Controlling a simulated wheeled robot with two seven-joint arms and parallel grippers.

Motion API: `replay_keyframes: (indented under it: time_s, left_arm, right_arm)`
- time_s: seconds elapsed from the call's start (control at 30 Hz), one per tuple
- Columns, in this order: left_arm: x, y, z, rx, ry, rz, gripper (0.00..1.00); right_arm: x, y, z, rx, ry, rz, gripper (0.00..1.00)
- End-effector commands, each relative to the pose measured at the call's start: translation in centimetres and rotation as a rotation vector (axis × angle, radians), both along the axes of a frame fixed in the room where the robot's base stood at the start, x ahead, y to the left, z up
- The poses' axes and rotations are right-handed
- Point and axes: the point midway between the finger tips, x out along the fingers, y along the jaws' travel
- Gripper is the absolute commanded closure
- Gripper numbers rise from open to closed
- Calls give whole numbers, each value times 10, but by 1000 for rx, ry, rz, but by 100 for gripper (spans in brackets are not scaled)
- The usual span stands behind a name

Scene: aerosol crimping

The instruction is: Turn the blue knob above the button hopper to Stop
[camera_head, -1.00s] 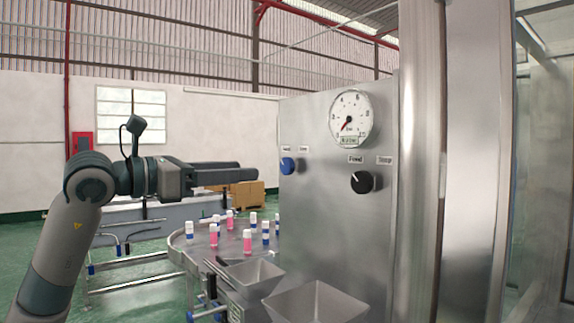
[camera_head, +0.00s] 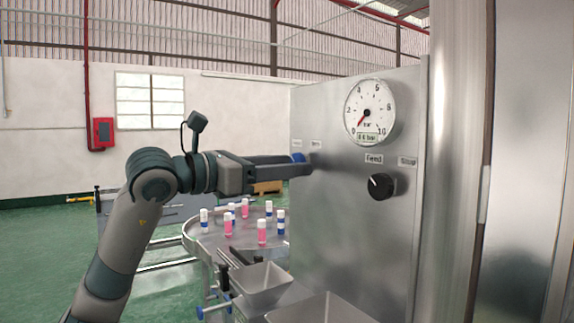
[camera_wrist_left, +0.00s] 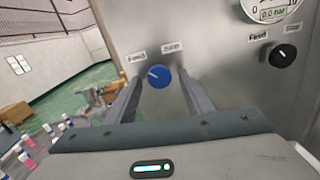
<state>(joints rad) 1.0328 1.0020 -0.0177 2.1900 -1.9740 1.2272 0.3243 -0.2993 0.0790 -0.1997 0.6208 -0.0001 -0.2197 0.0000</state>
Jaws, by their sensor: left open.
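The blue knob (camera_wrist_left: 159,77) is on the steel panel, below two small labels; the left one seems to read Feed, and the right one is too blurred to read for certain. Its white pointer mark tilts up and left, toward the left label. In the head view the blue knob (camera_head: 298,158) is mostly hidden behind my left gripper (camera_head: 307,164). In the left wrist view my left gripper (camera_wrist_left: 160,92) is open, with one finger on each side of the knob. I cannot tell whether the fingers touch it. My right gripper is not in view.
A black knob (camera_head: 381,186) with Feed and Stop labels is to the right, below a round gauge (camera_head: 370,111). Steel hoppers (camera_head: 259,282) stand below the panel. A round table (camera_head: 205,245) with several pink and blue bottles stands at the back left.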

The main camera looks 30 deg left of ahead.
Motion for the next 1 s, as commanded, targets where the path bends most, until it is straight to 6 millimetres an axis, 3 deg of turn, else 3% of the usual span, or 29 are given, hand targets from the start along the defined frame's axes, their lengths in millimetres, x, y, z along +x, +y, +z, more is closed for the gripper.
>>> replay_keyframes:
  time_s: [0.07,0.2,0.23,0.67,1.0]
  left_arm:
    - [0,0,0,0,0,0,57]
    - [0,0,0,0,0,0,91]
    - [0,0,0,0,0,0,94]
    - [0,1,0,46,-20,1,93]
    - [0,2,-1,233,-96,1,93]
  right_arm:
    - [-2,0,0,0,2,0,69]
    - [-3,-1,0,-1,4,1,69]
    - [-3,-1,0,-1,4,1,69]
    - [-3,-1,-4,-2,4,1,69]
    - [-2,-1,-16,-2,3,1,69]
